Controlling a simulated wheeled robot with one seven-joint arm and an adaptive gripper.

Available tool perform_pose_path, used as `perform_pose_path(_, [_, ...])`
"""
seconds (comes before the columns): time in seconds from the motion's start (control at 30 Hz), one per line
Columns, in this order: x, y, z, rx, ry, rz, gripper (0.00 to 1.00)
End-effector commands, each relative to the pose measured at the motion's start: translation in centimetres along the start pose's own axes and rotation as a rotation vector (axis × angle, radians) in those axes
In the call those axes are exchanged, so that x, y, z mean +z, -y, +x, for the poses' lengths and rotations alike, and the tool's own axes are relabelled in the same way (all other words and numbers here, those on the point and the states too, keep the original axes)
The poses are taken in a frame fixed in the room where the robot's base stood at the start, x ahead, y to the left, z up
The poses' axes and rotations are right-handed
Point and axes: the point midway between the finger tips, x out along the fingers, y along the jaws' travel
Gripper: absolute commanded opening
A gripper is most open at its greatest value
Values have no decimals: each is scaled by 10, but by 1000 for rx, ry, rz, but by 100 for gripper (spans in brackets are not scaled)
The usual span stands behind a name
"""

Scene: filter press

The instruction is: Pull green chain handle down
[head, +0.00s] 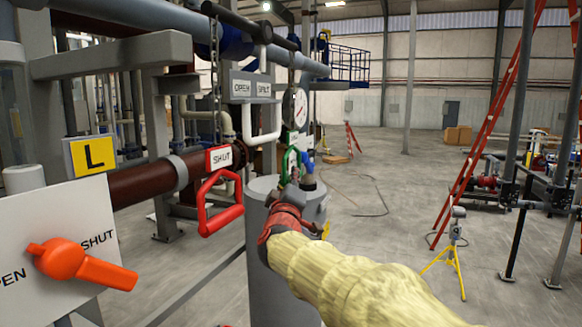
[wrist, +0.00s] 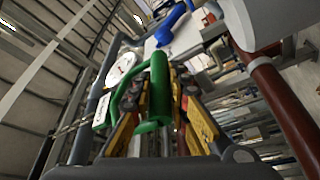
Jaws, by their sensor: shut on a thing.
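The green chain handle (head: 291,160) is near the middle of the head view, above the grey cylinder and partly hidden by my gripper. In the wrist view the green handle (wrist: 159,88) runs between my yellow fingers. My gripper (head: 293,180) is at the end of my arm, which reaches in from the lower right. In the wrist view my gripper (wrist: 162,95) is closed around the green bar. The handle's upper link to its chain is hard to make out.
A red triangular handle (head: 221,204) hangs from a chain left of my gripper, below a SHUT tag (head: 219,158). A grey cylinder (head: 262,245) stands below my gripper. An orange lever (head: 78,264) is on a panel at lower left.

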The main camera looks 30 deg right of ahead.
Motion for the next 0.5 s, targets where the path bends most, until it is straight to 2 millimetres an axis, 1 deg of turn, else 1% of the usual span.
perform_pose_path(0.03, [14, 24, -5, -11, 5, -4, 0])
perform_pose_path(0.1, [23, 38, -9, -10, 5, -3, 0])
perform_pose_path(0.2, [33, 54, -13, -10, 5, -3, 0])
perform_pose_path(0.3, [38, 63, -15, -10, 5, -3, 0])
perform_pose_path(0.5, [40, 67, -16, -12, 5, -3, 0])
